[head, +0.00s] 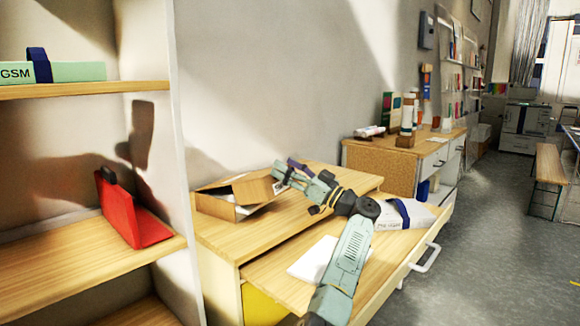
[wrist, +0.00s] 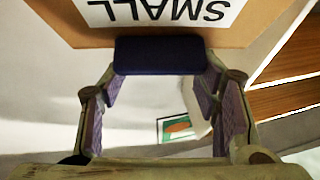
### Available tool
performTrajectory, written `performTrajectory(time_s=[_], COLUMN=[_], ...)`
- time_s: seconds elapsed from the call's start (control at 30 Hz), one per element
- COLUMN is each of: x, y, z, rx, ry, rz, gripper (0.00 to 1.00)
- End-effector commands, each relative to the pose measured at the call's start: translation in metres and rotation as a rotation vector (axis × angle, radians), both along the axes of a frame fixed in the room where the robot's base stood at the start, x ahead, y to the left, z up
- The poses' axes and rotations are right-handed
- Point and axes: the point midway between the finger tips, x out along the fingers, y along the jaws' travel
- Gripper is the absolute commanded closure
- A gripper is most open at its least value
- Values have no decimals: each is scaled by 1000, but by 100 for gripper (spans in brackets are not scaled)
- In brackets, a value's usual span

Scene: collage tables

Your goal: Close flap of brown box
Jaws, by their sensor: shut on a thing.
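The brown box (head: 222,208) sits on the wooden desk top, with its dark inside partly showing. Its flap (head: 257,189) stands tilted up at the right side of the box. In the wrist view the flap (wrist: 85,30) fills the top, with a white label (wrist: 165,10) reading "SMALL" upside down. A dark blue handle (wrist: 160,55) is on the flap's edge. My gripper (head: 284,174) is at the flap; in the wrist view its purple-padded fingers (wrist: 160,76) are shut on the handle from both sides. The box's far side is partly hidden.
The desk's drawer (head: 282,261) is pulled out below my arm, holding a white paper (head: 312,258) and a white box with a blue handle (head: 408,215). A shelf (head: 90,262) with a red object (head: 135,215) stands left. Desk top (head: 225,235) in front of the box is clear.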

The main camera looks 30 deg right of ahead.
Motion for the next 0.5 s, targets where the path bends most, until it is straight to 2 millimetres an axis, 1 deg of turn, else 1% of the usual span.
performTrajectory(time_s=[0.03, 0.33, 0.37, 0.5], x=[3, 3, 3, 3], y=[1, 1, 1, 1], z=[-5, -5, -5, -4], rx=[-6, -7, -7, -6], ry=[8, 8, 8, 7], rz=[-4, -5, -5, -4], gripper=[94, 94, 43, 34])
